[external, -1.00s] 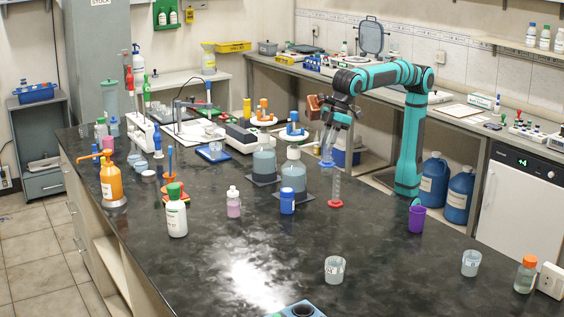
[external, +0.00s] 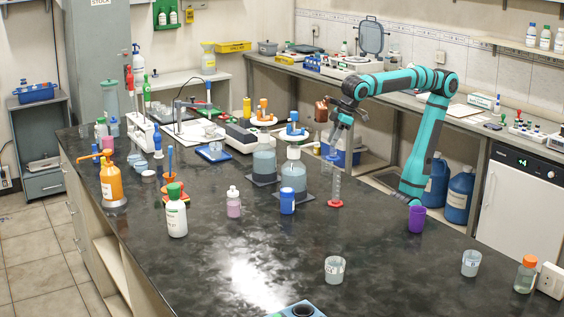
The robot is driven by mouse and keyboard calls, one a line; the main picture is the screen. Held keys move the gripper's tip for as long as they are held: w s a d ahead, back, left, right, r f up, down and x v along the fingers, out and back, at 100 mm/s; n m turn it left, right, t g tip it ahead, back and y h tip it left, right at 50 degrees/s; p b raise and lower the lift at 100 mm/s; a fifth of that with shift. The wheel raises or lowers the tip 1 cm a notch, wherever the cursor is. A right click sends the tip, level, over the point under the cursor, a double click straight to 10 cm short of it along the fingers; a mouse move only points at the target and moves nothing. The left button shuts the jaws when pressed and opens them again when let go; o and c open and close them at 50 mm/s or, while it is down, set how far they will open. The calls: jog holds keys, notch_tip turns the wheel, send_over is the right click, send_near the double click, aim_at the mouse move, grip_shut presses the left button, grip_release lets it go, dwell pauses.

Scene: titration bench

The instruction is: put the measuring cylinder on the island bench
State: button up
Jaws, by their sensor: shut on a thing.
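The measuring cylinder (external: 337,185) is a clear, slim tube with a red base and a blue part near its top. It is nearly upright on the black island bench (external: 400,275), right of the large clear bottles. Its red base appears to touch the bench top; I cannot make out any small gap. My gripper (external: 336,145) is at the upper part of the cylinder, shut on it. The fingertips are small and partly blend with the glass.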

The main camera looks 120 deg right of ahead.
aim_at(333, 160)
jog(key=shift+f, duration=4.95)
jog(key=shift+f, duration=0.15)
jog(key=o, duration=1)
jog(key=shift+a+r, duration=0.1)
jog(key=shift+r, duration=0.35)
jog(key=v, duration=1.1)
jog(key=shift+r, duration=0.2)
jog(key=shift+s, duration=0.15)
